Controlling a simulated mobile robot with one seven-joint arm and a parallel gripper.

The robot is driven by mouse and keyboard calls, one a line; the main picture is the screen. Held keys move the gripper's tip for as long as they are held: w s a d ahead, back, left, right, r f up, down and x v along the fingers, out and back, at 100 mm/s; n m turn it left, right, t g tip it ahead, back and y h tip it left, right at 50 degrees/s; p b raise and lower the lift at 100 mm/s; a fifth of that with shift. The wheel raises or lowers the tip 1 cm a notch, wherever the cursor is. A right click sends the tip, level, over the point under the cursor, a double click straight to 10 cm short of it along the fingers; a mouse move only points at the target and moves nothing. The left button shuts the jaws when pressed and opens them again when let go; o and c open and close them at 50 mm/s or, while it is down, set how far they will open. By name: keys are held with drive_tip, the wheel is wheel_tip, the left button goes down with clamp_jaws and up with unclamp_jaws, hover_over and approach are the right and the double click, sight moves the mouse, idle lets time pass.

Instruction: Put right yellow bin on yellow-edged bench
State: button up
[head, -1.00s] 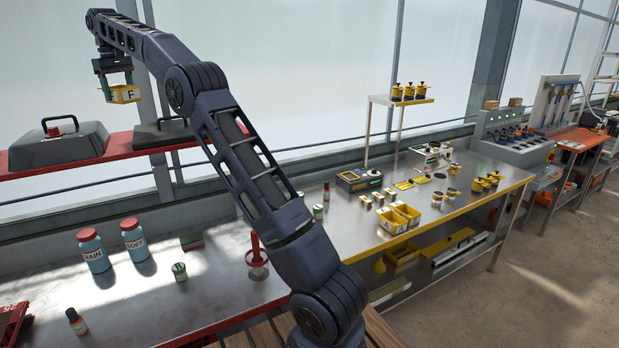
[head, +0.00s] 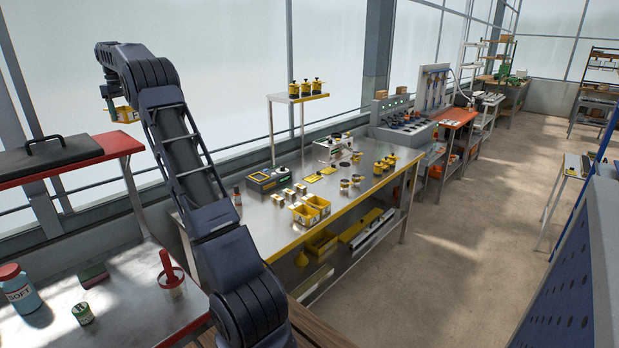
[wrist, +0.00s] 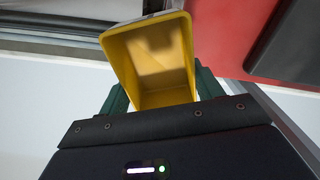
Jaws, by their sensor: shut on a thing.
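My gripper (head: 112,104) is at the upper left in the head view, raised above the level of the red shelf. It is shut on a yellow bin (head: 125,115), which hangs from the fingers. In the wrist view the yellow bin (wrist: 157,62) is between the green fingers, its empty-looking inside facing the camera. The yellow-edged bench (head: 352,215) stands in the middle of the head view. Two more yellow bins (head: 306,214) sit side by side near its front edge.
The red-edged shelf (head: 130,145) with a dark lid (head: 45,158) is at the left. A red-handled jar (head: 170,280) and a SOFT bottle (head: 18,290) stand below. The bench also carries a black-and-yellow device (head: 268,180) and several small pots. Its front middle surface has some bare room.

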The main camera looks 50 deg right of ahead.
sight(329, 195)
drive_tip(key=s+d+f+m, duration=0.1)
drive_tip(key=s+d+f, duration=0.35)
drive_tip(key=d, duration=0.85)
drive_tip(key=s+d+f+m, duration=0.1)
drive_tip(key=s+d+f, duration=0.35)
drive_tip(key=d, duration=0.95)
drive_tip(key=s+d+f, duration=0.4)
drive_tip(key=s+d, duration=0.1)
drive_tip(key=d, duration=0.8)
drive_tip(key=s+d+f+m, duration=0.1)
drive_tip(key=s+d+f, duration=0.3)
drive_tip(key=s+d, duration=0.6)
drive_tip(key=s+d+f+m, duration=0.1)
drive_tip(key=s+d+f, duration=0.4)
drive_tip(key=s+d, duration=0.5)
drive_tip(key=s+d+f, duration=0.4)
drive_tip(key=s+d, duration=0.3)
drive_tip(key=s, duration=0.6)
drive_tip(key=f, duration=2)
drive_tip(key=shift+s, duration=0.25)
drive_tip(key=o, duration=0.7)
drive_tip(key=shift+f, duration=0.15)
drive_tip(key=shift+o, duration=0.3)
